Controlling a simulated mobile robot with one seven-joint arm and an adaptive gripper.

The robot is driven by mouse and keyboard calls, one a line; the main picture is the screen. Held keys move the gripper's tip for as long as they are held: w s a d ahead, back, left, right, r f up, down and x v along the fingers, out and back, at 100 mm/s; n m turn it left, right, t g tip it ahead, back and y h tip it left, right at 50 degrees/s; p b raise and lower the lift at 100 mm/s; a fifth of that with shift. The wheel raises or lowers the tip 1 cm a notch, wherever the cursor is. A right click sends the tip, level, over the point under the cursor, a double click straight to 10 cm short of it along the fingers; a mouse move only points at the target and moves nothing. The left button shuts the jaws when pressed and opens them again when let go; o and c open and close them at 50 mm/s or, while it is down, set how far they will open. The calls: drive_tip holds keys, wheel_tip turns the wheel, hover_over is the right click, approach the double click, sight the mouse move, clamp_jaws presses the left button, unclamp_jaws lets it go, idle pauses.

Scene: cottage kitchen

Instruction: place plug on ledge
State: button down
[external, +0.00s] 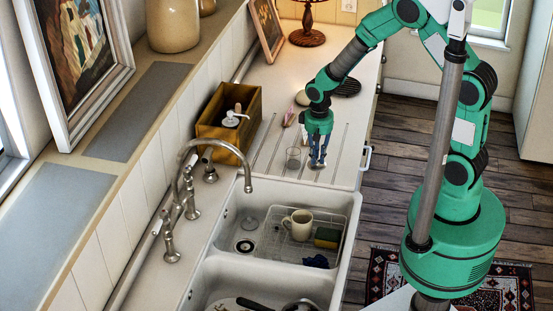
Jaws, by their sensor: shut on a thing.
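My gripper (317,163) points down over the grooved draining board (340,176), near the back rim of the sink. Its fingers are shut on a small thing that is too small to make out. I cannot tell whether this is the plug, or whether it touches the board. No plug can be clearly identified elsewhere. The long raised ledge (185,52) runs along the wall at the left, well away from my gripper. Grey panels (138,110) lie along its top.
A small clear glass (293,158) stands just left of my gripper. A wooden box (212,131), a faucet (189,190) and a framed painting (95,50) lie toward the ledge. The sink holds a rack with a mug (298,225) and a sponge (327,237). A vase (172,25) stands on the ledge.

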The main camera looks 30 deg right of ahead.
drive_tip(key=s+a+n+p, duration=0.2)
drive_tip(key=s+a, duration=1.1)
drive_tip(key=a, duration=0.4)
drive_tip(key=s+a+n+p, duration=0.1)
drive_tip(key=s+a+p, duration=0.1)
drive_tip(key=s+a, duration=1.4)
drive_tip(key=w+a+n+b, duration=0.1)
drive_tip(key=w+a+n, duration=0.2)
drive_tip(key=a+n, duration=0.9)
drive_tip(key=shift+w+a+b, duration=0.2)
drive_tip(key=shift+a+b, duration=0.2)
drive_tip(key=shift+a, duration=6.25)
drive_tip(key=shift+a, duration=0.1)
drive_tip(key=shift+w+a+f+p, duration=0.2)
drive_tip(key=shift+w+a, duration=0.7)
drive_tip(key=shift+a, duration=1.55)
drive_tip(key=shift+w+a+f+p, duration=0.1)
drive_tip(key=shift+w+a+f, duration=0.2)
drive_tip(key=shift+w+a, duration=1.4)
drive_tip(key=shift+w+a+f+p, duration=0.15)
drive_tip(key=shift+a+f, duration=0.1)
drive_tip(key=shift+a, duration=3)
drive_tip(key=shift+s, duration=0.1)
drive_tip(key=shift+f, duration=1.75)
